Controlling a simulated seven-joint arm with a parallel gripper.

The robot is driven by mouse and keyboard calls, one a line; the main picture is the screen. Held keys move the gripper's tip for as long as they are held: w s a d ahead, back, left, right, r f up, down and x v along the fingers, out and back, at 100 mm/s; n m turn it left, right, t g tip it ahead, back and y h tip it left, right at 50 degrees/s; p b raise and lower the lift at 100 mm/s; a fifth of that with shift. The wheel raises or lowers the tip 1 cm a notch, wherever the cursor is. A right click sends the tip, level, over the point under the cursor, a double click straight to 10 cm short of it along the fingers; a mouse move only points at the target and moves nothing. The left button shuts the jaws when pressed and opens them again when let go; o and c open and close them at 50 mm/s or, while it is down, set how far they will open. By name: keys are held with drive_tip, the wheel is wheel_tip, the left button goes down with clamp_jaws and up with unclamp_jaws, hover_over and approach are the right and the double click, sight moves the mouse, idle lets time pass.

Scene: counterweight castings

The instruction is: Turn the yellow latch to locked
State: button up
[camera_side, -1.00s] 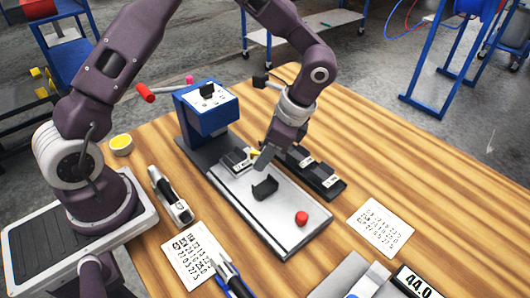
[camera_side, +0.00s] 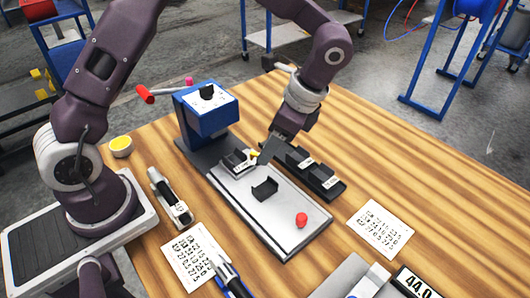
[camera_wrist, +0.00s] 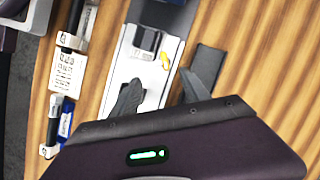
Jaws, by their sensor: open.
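The yellow latch (camera_side: 254,154) is small and sits at the end of a labelled dark block (camera_side: 237,163) on the grey plate (camera_side: 290,237). In the wrist view the yellow latch (camera_wrist: 165,60) shows ahead of and between my fingers. Its exact angle is too small to tell. My gripper (camera_side: 266,155) is just right of the latch in the side view, partly overlapping its surroundings. In the wrist view my gripper (camera_wrist: 163,90) has its two dark fingers apart, with nothing held between them.
A black open holder (camera_side: 265,187) and a red knob (camera_side: 301,219) are on the plate. A blue press-like device (camera_side: 210,112) stands behind it. A dark tray of labelled castings (camera_side: 320,175) lies close on the right.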

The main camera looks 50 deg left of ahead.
drive_tip(key=shift+v, duration=1.2)
drive_tip(key=shift+c, duration=0.2)
drive_tip(key=shift+t+h, duration=0.4)
drive_tip(key=shift+h, duration=0.2)
drive_tip(key=d+r, duration=0.1)
drive_tip(key=d, duration=0.1)
drive_tip(key=w+d+r, duration=0.1)
drive_tip(key=d+r, duration=0.1)
drive_tip(key=shift+w+r, duration=0.1)
drive_tip(key=shift+r, duration=0.15)
drive_tip(key=c, duration=0.7)
drive_tip(key=shift+f, duration=0.1)
drive_tip(key=c, duration=0.4)
drive_tip(key=x, duration=1)
drive_tip(key=shift+d, duration=0.15)
clamp_jaws()
drive_tip(key=a, duration=0.1)
drive_tip(key=s+a, duration=0.1)
drive_tip(key=shift+s+a, duration=0.15)
drive_tip(key=shift+a, duration=0.1)
drive_tip(key=shift+s+a, duration=0.3)
drive_tip(key=shift+a, duration=0.2)
